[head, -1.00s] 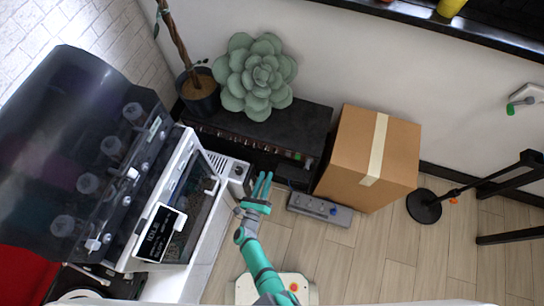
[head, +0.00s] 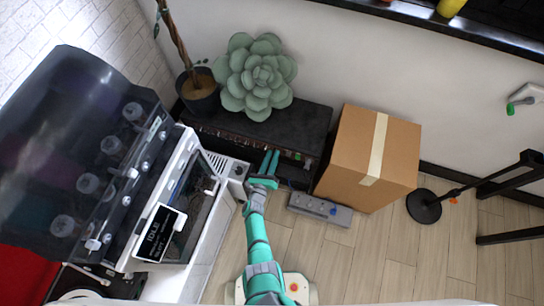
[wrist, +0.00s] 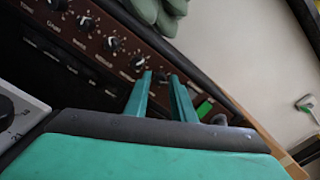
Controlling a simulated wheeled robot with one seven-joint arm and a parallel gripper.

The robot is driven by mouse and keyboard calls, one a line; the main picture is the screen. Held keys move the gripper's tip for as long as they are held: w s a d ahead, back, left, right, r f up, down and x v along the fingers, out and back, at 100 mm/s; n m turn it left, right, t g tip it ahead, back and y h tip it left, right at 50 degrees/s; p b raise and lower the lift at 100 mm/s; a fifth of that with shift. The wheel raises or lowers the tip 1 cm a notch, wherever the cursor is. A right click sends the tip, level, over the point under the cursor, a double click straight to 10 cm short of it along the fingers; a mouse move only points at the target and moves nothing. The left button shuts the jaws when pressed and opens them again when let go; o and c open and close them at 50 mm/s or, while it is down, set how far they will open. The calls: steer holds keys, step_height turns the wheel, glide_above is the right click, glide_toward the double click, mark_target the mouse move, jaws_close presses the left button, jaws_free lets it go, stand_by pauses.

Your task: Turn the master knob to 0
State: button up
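The black amplifier-like unit (head: 292,122) stands against the wall, its brown front panel (wrist: 75,38) showing in the wrist view. A row of several knobs crosses the panel, including one (wrist: 112,44) near the middle and one (wrist: 138,61) by my left fingertip. The small labels are too blurred to tell surely which is the master knob, and its setting is unreadable. My gripper (head: 270,160) is in front of the panel. Whether a fingertip touches a knob cannot be told.
A green switch (wrist: 204,108) is on the panel right of my fingers. A white device with a dial (wrist: 18,115) is close at left. A cardboard box (head: 374,150) stands right of the unit, a grey power strip (head: 320,209) lies on the floor, and a succulent (head: 256,76) sits on top.

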jaws_close()
